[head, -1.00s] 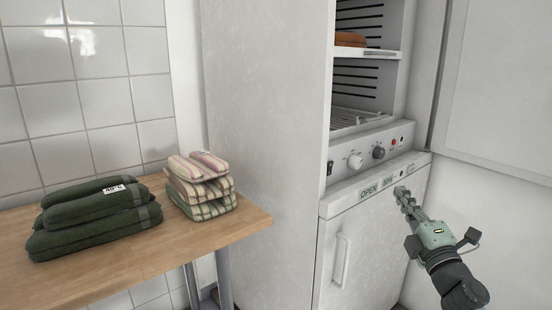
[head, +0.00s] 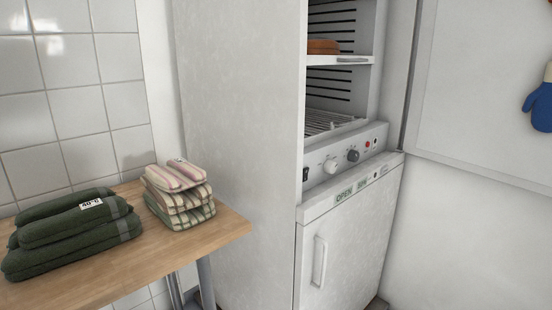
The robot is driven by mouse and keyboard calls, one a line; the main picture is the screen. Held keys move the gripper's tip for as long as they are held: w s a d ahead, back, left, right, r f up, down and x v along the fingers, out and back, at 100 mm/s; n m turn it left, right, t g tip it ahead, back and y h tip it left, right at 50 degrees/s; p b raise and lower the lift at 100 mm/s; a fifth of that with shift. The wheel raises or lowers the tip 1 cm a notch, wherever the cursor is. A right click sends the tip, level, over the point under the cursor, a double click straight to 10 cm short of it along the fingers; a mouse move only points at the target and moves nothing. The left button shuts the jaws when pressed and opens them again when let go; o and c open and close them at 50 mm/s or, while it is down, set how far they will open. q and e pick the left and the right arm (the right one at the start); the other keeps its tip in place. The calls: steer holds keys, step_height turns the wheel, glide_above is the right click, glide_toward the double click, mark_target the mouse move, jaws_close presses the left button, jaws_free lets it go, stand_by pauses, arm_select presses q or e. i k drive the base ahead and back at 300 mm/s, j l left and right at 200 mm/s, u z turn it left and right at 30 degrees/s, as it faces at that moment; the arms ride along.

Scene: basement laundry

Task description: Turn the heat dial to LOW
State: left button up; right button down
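The control panel (head: 318,180) of a white drying cabinet (head: 243,150) carries a white knob (head: 331,165) and a dark grey knob (head: 353,155) to its right. The markings around both knobs are too small to read, so I cannot tell which is the heat dial or where it points. A black switch (head: 306,174) is at the panel's left end and a small red light or button (head: 367,144) at its right. Neither of my grippers shows in the head view now.
A wooden table (head: 228,226) at left holds folded green towels (head: 75,235) and striped cloths (head: 178,195). The cabinet's upper compartment is open, with an orange-brown item (head: 323,46) on a shelf (head: 335,60). Its door (head: 480,80) stands open at right, near a blue mitt (head: 541,106).

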mark_target(330, 167)
steer(key=i+l, duration=0.1)
steer(key=l, duration=0.25)
steer(key=l+z, duration=0.1)
steer(key=l, duration=0.3)
steer(key=i+l, duration=0.15)
steer(key=l, duration=0.2)
steer(key=i+l+z, duration=0.15)
steer(key=l, duration=0.55)
steer(key=i+z, duration=0.05)
